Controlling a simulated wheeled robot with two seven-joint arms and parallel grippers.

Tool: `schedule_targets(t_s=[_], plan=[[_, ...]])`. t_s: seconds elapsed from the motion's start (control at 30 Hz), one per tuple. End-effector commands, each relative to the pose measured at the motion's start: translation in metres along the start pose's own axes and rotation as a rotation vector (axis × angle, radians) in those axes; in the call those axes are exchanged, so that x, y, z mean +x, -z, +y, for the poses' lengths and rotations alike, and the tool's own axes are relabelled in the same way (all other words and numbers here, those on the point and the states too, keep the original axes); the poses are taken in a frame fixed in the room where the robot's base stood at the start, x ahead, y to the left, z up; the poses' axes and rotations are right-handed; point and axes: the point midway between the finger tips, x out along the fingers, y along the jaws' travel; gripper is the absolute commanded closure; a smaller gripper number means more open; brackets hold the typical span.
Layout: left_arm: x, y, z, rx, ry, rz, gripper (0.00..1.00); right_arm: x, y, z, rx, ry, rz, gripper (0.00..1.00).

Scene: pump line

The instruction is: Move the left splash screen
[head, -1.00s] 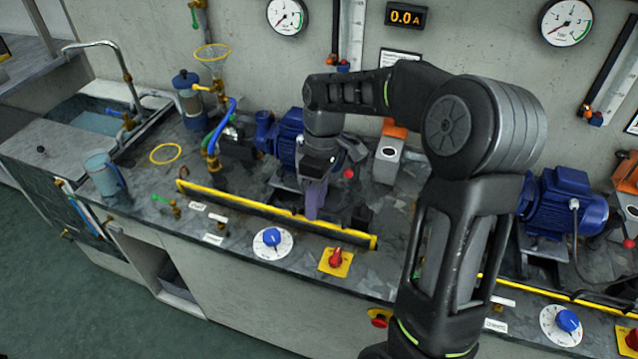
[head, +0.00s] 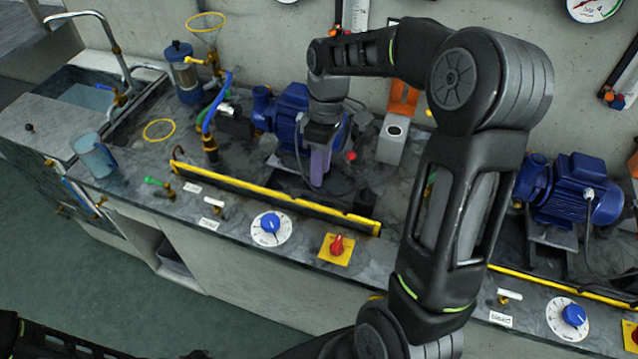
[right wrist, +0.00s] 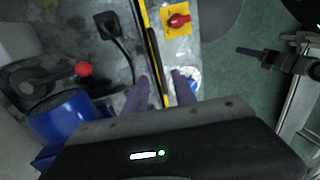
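The left splash screen is a long low dark panel with a yellow top edge (head: 270,196). It stands along the bench in front of the left blue pump (head: 292,112). Its yellow edge (right wrist: 152,55) runs down the right wrist view. My right gripper (head: 318,178) is above the bench at the screen's pump side in the head view. In the right wrist view its purple fingers (right wrist: 162,92) are apart, one on each side of the yellow edge, with no visible contact. A dark part of my left arm shows at the bottom left of the head view; its finger state is unclear.
A blue-knobbed dial (head: 269,229) and a red switch on a yellow plate (head: 336,248) sit in front of the screen. A blue jug (head: 95,155) and yellow ring (head: 159,130) are left. A second pump (head: 572,190) stands right.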

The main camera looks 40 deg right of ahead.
Motion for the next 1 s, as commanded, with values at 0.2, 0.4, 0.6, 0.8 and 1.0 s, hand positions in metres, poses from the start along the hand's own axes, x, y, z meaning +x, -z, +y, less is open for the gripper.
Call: schedule_targets(t_s=[0.2,0.4,0.6,0.8,1.0], plan=[[-0.006,-0.001,0.002,-0.001,0.002,-0.002,0.67,0.034,-0.001,-0.001,0.001,0.003,-0.002,0.67],[-0.007,-0.001,0.002,-0.002,0.003,-0.002,0.67,0.052,0.0,0.0,0.001,0.001,0.0,0.67],[-0.007,-0.001,0.002,-0.002,0.003,-0.002,0.67,0.054,0.0,0.0,0.001,0.0,0.001,0.67],[-0.007,-0.001,0.002,-0.002,0.003,-0.002,0.67,0.054,0.0,0.0,0.001,0.0,0.0,0.77],[-0.007,-0.001,0.002,-0.002,0.003,-0.002,0.67,0.054,0.0,0.0,0.001,0.0,0.0,0.94]])
